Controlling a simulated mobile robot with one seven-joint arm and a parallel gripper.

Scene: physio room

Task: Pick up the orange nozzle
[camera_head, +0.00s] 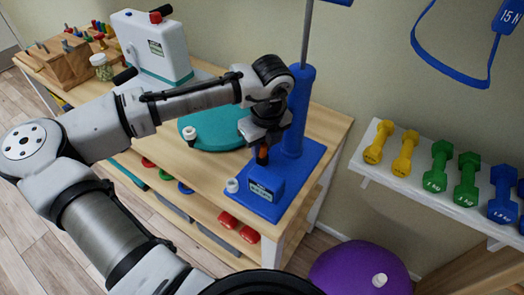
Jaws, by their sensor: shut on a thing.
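The orange nozzle (262,156) is small and held between the fingers of my gripper (262,147). My gripper points down and is shut on it, hiding its upper part. The nozzle's dark lower end is above the blue stand base on the wooden table (201,172). I cannot tell whether it touches anything below.
The blue stand (297,110) with its post and box is right beside my gripper. A teal disc (213,128) lies behind. A white device (152,47) and peg block (60,62) stand at the back left. A shelf of dumbbells (437,166) is at the right.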

